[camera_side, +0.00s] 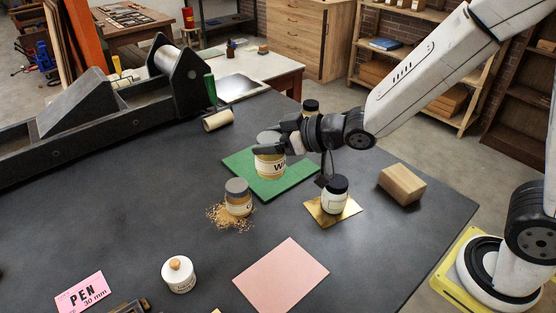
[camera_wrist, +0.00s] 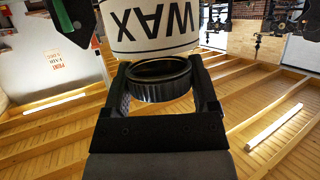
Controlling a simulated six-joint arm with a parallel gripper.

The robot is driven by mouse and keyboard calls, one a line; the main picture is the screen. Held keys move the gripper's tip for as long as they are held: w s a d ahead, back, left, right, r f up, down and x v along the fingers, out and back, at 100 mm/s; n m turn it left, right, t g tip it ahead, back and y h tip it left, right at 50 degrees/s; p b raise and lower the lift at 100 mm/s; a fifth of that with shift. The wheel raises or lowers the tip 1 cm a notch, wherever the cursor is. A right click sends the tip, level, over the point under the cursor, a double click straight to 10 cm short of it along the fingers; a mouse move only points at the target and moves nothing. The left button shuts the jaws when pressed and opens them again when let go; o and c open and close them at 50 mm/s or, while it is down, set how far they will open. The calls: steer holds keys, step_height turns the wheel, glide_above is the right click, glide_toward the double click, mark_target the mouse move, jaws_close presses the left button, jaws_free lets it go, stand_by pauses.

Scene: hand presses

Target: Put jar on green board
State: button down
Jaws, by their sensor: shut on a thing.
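The jar marked WAX (camera_side: 268,167) is a cream jar over the middle of the green board (camera_side: 301,174). I cannot tell whether its base touches the board. My gripper (camera_side: 268,148) comes in from the right, level, and is shut on the jar's upper part. In the wrist view the jar (camera_wrist: 155,28) appears upside down, with its dark cap between the two fingers of my gripper (camera_wrist: 162,85). My fingers partly hide the jar's top in the side view.
A grey-lidded jar (camera_side: 238,199) stands among spilled grains. A black-lidded jar (camera_side: 335,195) stands on a gold board (camera_side: 318,215), near a wooden block (camera_side: 402,184). A pink sheet (camera_side: 281,274) and white pot (camera_side: 178,274) lie in front.

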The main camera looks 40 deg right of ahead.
steer(key=d+m+t+h, duration=0.1)
steer(key=d+m+h, duration=0.3)
steer(key=d, duration=0.7)
steer(key=shift+d+r+t, duration=0.2)
steer(key=shift+d+t, duration=0.1)
steer(key=shift+w, duration=0.1)
steer(key=w+f, duration=0.9)
steer(key=w, duration=0.4)
steer(key=shift+w+a+f, duration=0.15)
steer(key=shift+w+a, duration=0.05)
steer(key=shift+a, duration=0.1)
steer(key=shift+f, duration=0.1)
steer(key=shift+w+f, duration=0.15)
steer(key=shift+f, duration=0.75)
steer(key=shift+w+f, duration=0.1)
steer(key=shift+f, duration=0.75)
steer(key=shift+f, duration=0.2)
